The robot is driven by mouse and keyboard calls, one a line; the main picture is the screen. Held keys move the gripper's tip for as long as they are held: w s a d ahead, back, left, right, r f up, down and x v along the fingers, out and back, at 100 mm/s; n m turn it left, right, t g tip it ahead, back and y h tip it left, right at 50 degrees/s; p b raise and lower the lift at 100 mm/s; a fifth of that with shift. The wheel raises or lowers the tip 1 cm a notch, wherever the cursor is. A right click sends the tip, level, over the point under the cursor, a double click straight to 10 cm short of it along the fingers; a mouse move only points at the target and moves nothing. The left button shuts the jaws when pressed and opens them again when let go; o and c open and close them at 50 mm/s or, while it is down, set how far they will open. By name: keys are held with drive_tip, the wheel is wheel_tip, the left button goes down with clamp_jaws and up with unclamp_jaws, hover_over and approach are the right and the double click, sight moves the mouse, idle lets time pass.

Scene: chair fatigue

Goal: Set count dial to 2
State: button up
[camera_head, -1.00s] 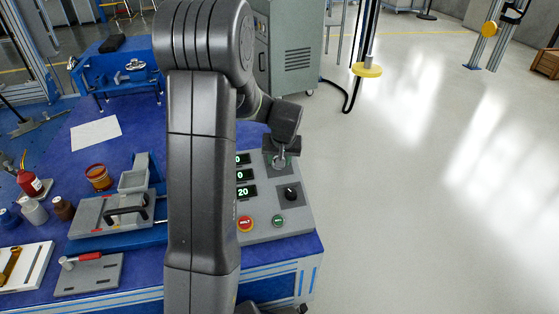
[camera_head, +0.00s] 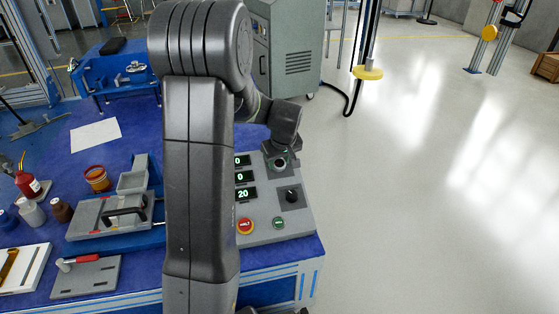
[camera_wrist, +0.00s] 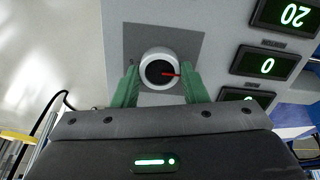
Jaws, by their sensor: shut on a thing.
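A round dial (camera_wrist: 160,70) with a pale rim, a dark face and a red pointer sits on a dark square plate in the wrist view. Its pointer is turned to the right there, toward the displays. In the head view the dial (camera_head: 280,162) is at the upper right of the grey control panel. My gripper (camera_wrist: 160,85) is shut on this dial, with a green finger on either side of its rim. In the head view my gripper (camera_head: 280,155) partly covers it. I cannot read a label on the dial.
Green displays show 0, 0 and 20 (camera_head: 246,194). A black knob (camera_head: 291,195), a red button (camera_head: 245,226) and a green button (camera_head: 279,223) are lower on the panel. My arm hides part of the blue table. Open floor lies to the right.

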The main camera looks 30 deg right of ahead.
drive_tip(key=o, duration=1)
drive_tip(key=shift+r, duration=0.1)
drive_tip(key=p+v, duration=0.4)
drive_tip(key=v, duration=0.9)
drive_tip(key=shift+s+a+r, duration=0.1)
drive_tip(key=shift+s+r, duration=0.1)
drive_tip(key=shift+r, duration=0.15)
drive_tip(key=shift+f, duration=0.1)
drive_tip(key=b+x, duration=0.4)
drive_tip(key=x, duration=0.9)
drive_tip(key=shift+w+f, duration=0.2)
drive_tip(key=shift+f, duration=0.15)
drive_tip(key=shift+r, duration=0.15)
